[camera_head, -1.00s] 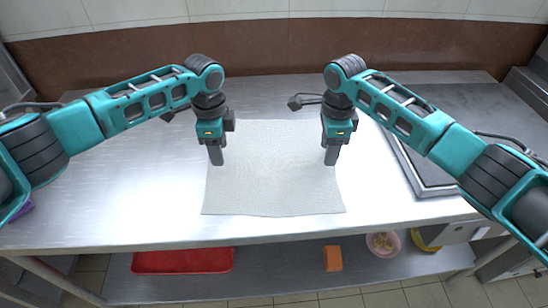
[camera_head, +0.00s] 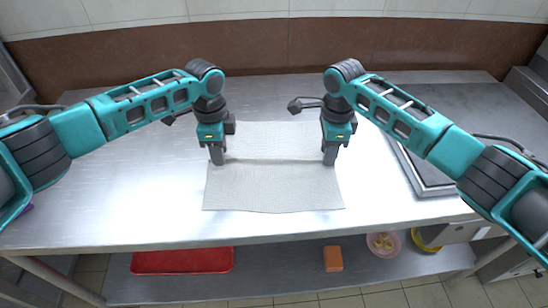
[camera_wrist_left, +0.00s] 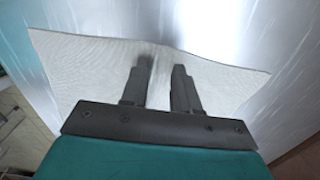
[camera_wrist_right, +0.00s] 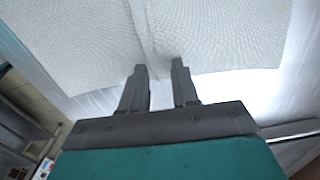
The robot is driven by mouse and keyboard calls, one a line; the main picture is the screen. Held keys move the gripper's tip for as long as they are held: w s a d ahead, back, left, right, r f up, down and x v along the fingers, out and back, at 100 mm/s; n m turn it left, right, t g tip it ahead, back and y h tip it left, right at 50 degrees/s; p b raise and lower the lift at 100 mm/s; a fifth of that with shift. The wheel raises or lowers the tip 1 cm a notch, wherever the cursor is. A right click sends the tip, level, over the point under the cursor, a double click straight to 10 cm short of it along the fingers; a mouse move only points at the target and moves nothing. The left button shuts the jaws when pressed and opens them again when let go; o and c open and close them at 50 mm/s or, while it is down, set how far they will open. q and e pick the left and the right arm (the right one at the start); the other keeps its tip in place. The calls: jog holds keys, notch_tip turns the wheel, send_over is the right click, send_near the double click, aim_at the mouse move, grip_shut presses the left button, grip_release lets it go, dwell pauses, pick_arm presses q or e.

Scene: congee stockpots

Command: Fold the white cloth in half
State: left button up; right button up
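The white cloth (camera_head: 273,187) lies spread on the steel table. A low raised crease runs across it between my two grippers. My left gripper (camera_head: 217,160) points down at the cloth's left edge; in the left wrist view its fingertips (camera_wrist_left: 165,70) are apart, with a ridge of cloth between them. My right gripper (camera_head: 330,160) points down at the cloth's right edge; in the right wrist view its fingertips (camera_wrist_right: 158,68) are also apart, with a crease in the cloth (camera_wrist_right: 210,35) running up from between them. The fingers hide the small patches of cloth at their tips.
The steel table (camera_head: 120,190) is clear left of the cloth and in front of it. A dark-topped appliance (camera_head: 470,120) stands at the right. The lower shelf holds a red tray (camera_head: 182,262), an orange block (camera_head: 333,258) and a pink bowl (camera_head: 383,244).

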pick_arm(q)
grip_shut()
pick_arm(e)
grip_shut()
dwell(0.4)
